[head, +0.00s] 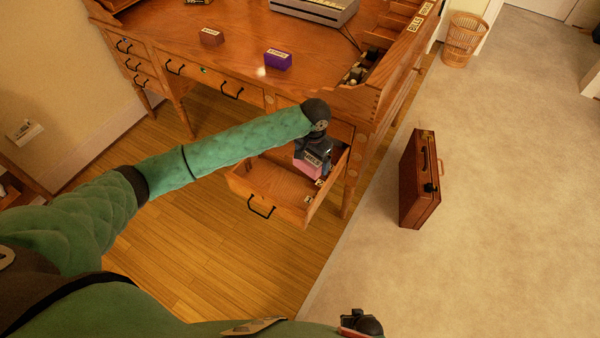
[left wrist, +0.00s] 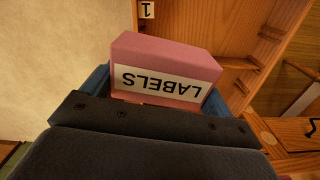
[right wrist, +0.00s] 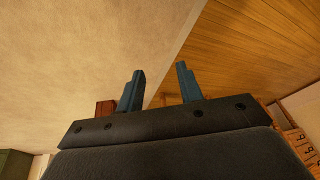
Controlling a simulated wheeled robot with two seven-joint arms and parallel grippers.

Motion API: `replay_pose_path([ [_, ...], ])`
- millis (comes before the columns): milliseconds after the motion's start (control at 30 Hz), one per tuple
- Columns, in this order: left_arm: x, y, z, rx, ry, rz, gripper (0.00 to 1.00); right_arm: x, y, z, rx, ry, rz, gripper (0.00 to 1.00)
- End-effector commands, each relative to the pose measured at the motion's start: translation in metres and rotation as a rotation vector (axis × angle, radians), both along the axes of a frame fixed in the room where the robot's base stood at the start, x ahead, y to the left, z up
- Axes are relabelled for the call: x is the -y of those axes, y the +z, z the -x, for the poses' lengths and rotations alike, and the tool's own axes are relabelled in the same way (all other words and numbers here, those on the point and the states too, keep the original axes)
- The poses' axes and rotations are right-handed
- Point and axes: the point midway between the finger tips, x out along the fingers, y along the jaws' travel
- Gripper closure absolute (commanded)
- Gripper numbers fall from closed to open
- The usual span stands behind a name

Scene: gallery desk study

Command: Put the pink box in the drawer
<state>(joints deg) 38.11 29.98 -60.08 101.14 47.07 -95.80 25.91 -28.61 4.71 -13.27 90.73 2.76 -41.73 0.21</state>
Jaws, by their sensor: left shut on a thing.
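My left gripper (head: 316,150) is shut on the pink box (head: 308,167), which carries a white "LABELS" tag. The box also shows between the blue fingers in the left wrist view (left wrist: 165,60). It is over or inside the open drawer (head: 262,192) at the right end of the desk; I cannot tell if it touches the drawer floor. The gripper hides part of the box and drawer. My right gripper shows in the right wrist view (right wrist: 160,88), its fingers apart and nothing between them, away from the desk.
A purple box (head: 278,60) and a brown box (head: 212,36) stand on the desktop (head: 165,30). A brown briefcase (head: 418,180) stands on the carpet right of the drawer. A wicker basket (head: 463,40) is farther back. The carpet between them is clear.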

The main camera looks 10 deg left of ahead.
Motion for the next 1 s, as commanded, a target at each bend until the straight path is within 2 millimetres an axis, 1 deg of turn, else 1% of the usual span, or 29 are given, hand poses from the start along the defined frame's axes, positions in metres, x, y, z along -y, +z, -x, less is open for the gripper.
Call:
replay_pose_path([
  [33,0.001,-0.016,-0.005,0.003,0.013,0.002,0.39,-0.007,-0.012,-0.003,0.021,0.002,-0.014,0.64],
  [267,0.002,-0.039,-0.021,0.002,0.081,0.003,0.39,-0.037,-0.013,-0.015,0.114,0.005,-0.080,0.64],
  [500,0.003,-0.060,-0.036,0.000,0.145,0.003,0.39,-0.064,-0.007,-0.025,0.207,0.005,-0.149,0.64],
  [700,0.003,-0.066,-0.044,-0.001,0.180,0.004,0.39,-0.078,0.001,-0.029,0.254,0.002,-0.187,0.64],
  [833,0.001,-0.067,-0.045,-0.002,0.190,0.003,0.39,-0.081,0.006,-0.030,0.267,0.002,-0.197,0.64],
  [933,-0.007,-0.072,-0.044,-0.002,0.193,0.003,0.39,-0.082,0.008,-0.030,0.270,0.002,-0.199,0.64],
  [1000,-0.018,-0.078,-0.041,-0.003,0.194,0.001,0.39,-0.082,0.009,-0.031,0.270,0.002,-0.199,0.64],
])
